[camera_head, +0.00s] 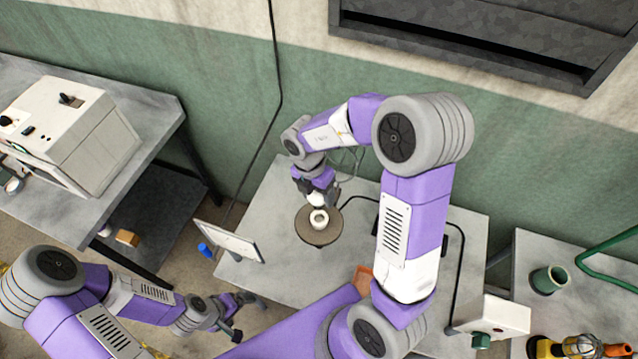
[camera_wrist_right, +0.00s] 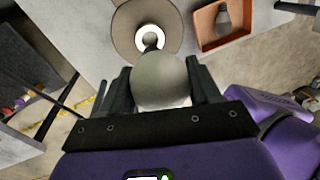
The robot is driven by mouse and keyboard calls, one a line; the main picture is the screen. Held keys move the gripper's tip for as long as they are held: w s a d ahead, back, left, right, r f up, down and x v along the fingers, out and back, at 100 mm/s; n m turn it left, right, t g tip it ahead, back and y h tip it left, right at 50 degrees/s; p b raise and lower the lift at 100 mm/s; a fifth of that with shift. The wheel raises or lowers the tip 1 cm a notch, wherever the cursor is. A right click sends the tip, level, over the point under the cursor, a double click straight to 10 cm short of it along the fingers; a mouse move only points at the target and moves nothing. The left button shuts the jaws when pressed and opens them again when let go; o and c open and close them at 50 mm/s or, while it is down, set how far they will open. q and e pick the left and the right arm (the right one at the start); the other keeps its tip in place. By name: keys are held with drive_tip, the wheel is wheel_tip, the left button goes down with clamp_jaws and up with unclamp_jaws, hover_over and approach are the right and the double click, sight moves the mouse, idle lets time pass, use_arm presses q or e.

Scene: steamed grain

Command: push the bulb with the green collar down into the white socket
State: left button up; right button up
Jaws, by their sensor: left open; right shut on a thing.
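My right gripper (camera_head: 316,198) is just above the white socket (camera_head: 319,218) on a round brown base. In the right wrist view its fingers are shut on a pale, rounded bulb (camera_wrist_right: 160,78). A small dark part shows beyond the bulb, in front of the socket's white ring (camera_wrist_right: 146,32). No green collar can be made out, and I cannot tell whether the bulb touches the socket. My left gripper (camera_head: 250,318) is open and empty at the lower left, off the table's front edge.
A white upright panel (camera_head: 228,240) stands at the table's left edge. A green cup (camera_head: 549,280) is on the right table.

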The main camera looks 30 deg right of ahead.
sight(319, 210)
drive_tip(key=shift+s+f, duration=0.3)
drive_tip(key=shift+f, duration=0.1)
drive_tip(key=shift+f+b, duration=0.6)
drive_tip(key=shift+f, duration=1.5)
drive_tip(key=shift+w+f+p, duration=0.1)
drive_tip(key=shift+f+p, duration=0.35)
drive_tip(key=shift+f, duration=0.1)
drive_tip(key=shift+f, duration=0.15)
drive_tip(key=shift+f, duration=0.4)
drive_tip(key=shift+d+f, duration=0.1)
drive_tip(key=shift+f, duration=0.1)
drive_tip(key=shift+f, duration=0.4)
